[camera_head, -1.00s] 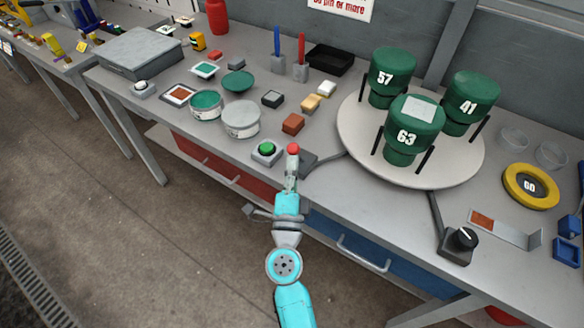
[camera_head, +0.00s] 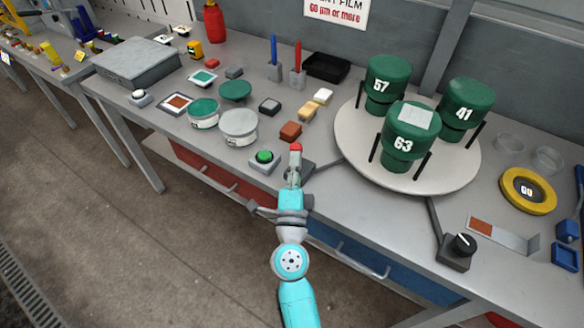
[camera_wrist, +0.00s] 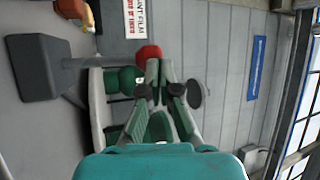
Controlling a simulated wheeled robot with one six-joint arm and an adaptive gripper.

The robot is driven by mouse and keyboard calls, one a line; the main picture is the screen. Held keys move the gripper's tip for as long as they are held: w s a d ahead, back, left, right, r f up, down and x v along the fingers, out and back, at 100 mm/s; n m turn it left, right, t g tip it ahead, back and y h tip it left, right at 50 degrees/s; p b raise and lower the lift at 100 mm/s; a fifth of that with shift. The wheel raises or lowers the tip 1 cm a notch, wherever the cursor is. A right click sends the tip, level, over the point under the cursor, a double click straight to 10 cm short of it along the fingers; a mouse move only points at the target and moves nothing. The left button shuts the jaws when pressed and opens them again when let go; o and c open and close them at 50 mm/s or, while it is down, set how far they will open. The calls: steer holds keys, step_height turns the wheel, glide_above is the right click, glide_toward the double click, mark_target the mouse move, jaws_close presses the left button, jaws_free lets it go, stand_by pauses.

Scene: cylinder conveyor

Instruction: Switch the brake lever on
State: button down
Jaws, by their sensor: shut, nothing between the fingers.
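The brake lever shows as a red knob (camera_head: 296,147) above a dark grey base (camera_head: 304,168) near the front edge of the bench, just right of the green button. My gripper (camera_head: 294,166) is shut and empty, directly at the near side of the knob. The wrist view shows the red knob (camera_wrist: 148,54) just beyond my closed fingertips (camera_wrist: 157,68). I cannot tell whether they touch it.
The green button (camera_head: 264,157) stands close left of my gripper. A round white turntable (camera_head: 440,180) with three green numbered cylinders is at right. A black dial (camera_head: 460,246) sits front right. Orange and tan blocks (camera_head: 291,131) lie behind the lever.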

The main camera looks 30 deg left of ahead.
steer(key=w+r, duration=0.1)
steer(key=w, duration=0.6)
steer(key=shift+w+a+r, duration=0.15)
steer(key=shift+r, duration=0.05)
stand_by(0.7)
